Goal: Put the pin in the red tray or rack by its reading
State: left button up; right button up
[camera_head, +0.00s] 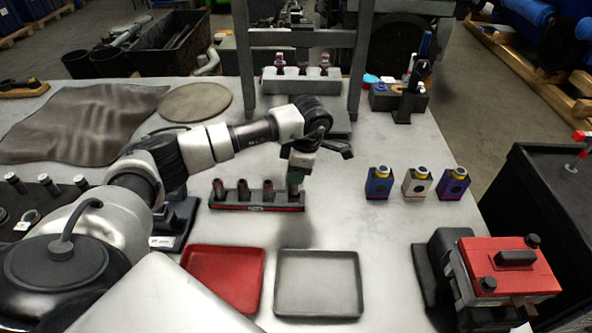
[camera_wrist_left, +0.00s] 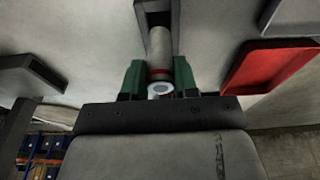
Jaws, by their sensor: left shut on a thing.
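My left gripper (camera_head: 296,184) is over the right end of a black rack (camera_head: 230,207) with a red front strip. In the left wrist view its green fingertips (camera_wrist_left: 158,80) are shut on a grey pin (camera_wrist_left: 159,45) with a red band near its pale end. The pin's far end meets a dark shape; I cannot tell if it sits in the rack. Several other pins (camera_head: 243,189) stand in the rack to the left of the gripper. The red tray (camera_head: 187,262) is empty at the front; it also shows in the left wrist view (camera_wrist_left: 262,68). My right gripper is out of view.
An empty grey tray (camera_head: 319,312) lies right of the red tray. Another black pin holder (camera_head: 42,213) is at far left. Blue, white and purple blocks (camera_head: 416,184) stand at right, behind a red-topped machine (camera_head: 505,268). A metal frame (camera_head: 243,60) stands behind.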

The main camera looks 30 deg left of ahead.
pick_arm(q)
jog(key=shift+f+b, duration=0.3)
jog(key=shift+f, duration=0.1)
jog(key=shift+f, duration=0.1)
jog(key=shift+f+b, duration=0.5)
jog(key=shift+b, duration=0.05)
jog(key=shift+f, duration=0.25)
dwell(0.4)
jog(key=shift+f+b, duration=0.35)
jog(key=shift+b, duration=0.15)
jog(key=shift+f, duration=0.1)
jog(key=shift+f+b, duration=0.4)
jog(key=shift+b, duration=0.1)
